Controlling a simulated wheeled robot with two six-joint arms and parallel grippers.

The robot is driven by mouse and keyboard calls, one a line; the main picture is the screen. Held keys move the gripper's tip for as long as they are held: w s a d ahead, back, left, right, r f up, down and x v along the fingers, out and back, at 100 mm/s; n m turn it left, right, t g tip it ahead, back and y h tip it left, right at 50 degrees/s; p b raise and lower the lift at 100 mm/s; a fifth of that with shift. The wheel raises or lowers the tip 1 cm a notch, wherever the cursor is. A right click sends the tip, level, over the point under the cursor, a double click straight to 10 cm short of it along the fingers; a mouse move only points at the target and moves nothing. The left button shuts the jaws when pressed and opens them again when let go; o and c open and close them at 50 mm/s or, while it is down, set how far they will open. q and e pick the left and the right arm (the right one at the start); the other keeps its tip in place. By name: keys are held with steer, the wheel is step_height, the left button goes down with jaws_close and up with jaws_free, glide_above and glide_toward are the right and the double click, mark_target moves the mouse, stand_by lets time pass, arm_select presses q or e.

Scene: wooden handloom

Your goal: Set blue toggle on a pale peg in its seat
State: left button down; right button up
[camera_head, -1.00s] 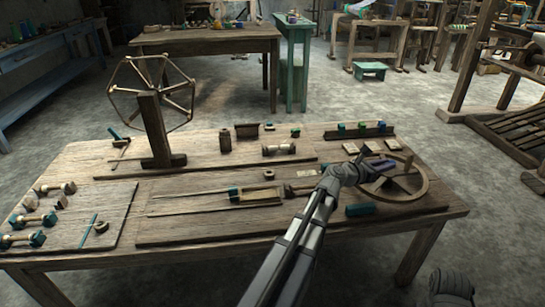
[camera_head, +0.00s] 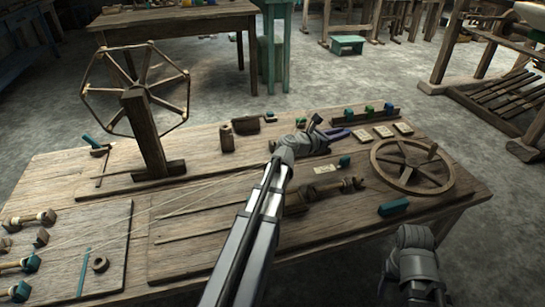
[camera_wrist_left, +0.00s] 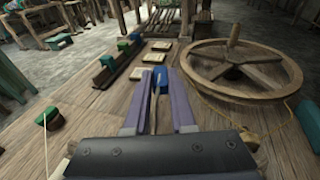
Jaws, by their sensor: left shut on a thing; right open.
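My left gripper (camera_head: 345,134) reaches in over the middle of the board, its purple fingers pointing right. In the left wrist view, the blue toggle (camera_wrist_left: 160,78) shows between the fingertips, with a thin pale peg (camera_wrist_left: 155,105) running back from it. The fingers (camera_wrist_left: 160,85) are shut on it. In the head view the held toggle cannot be made out clearly. Which spot is its seat cannot be told. My right gripper (camera_head: 416,285) is open and empty at the lower right, off the table's front edge.
A rack with blue and green blocks (camera_head: 367,115) stands at the back. Several pale tiles (camera_head: 384,131) lie before it. A spoked wheel (camera_head: 412,165) lies to the right. A teal block (camera_head: 345,160) stands near a dark spindle (camera_head: 345,186). Another teal block (camera_head: 393,207) lies in front.

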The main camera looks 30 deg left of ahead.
arm_select(q)
steer(key=s+a+f, duration=0.1)
steer(key=s+a, duration=0.1)
steer(key=s, duration=0.1)
steer(key=s+a+f+m+g+h+b, duration=0.1)
steer(key=s+a, duration=0.2)
steer(key=s+a+f+h+b, duration=0.1)
steer(key=s+a, duration=0.1)
steer(key=a, duration=0.1)
steer(key=shift+s+m, duration=0.3)
steer(key=shift+s, duration=0.1)
steer(key=s+a, duration=0.1)
steer(key=s, duration=0.1)
steer(key=s+a+m+g+h+b, duration=0.1)
steer(key=s, duration=0.2)
steer(key=s+a+f+h, duration=0.1)
steer(key=s+a, duration=0.1)
steer(key=s, duration=0.1)
steer(key=shift+s+m+g+b, duration=0.1)
steer(key=shift+m+g+b, duration=0.2)
steer(key=shift+b, duration=0.05)
steer(key=shift+s+a, duration=0.2)
steer(key=shift+s, duration=0.25)
steer(key=shift+f+b, duration=2.4)
steer(key=shift+b, duration=0.05)
arm_select(e)
step_height(320, 180, down, 9)
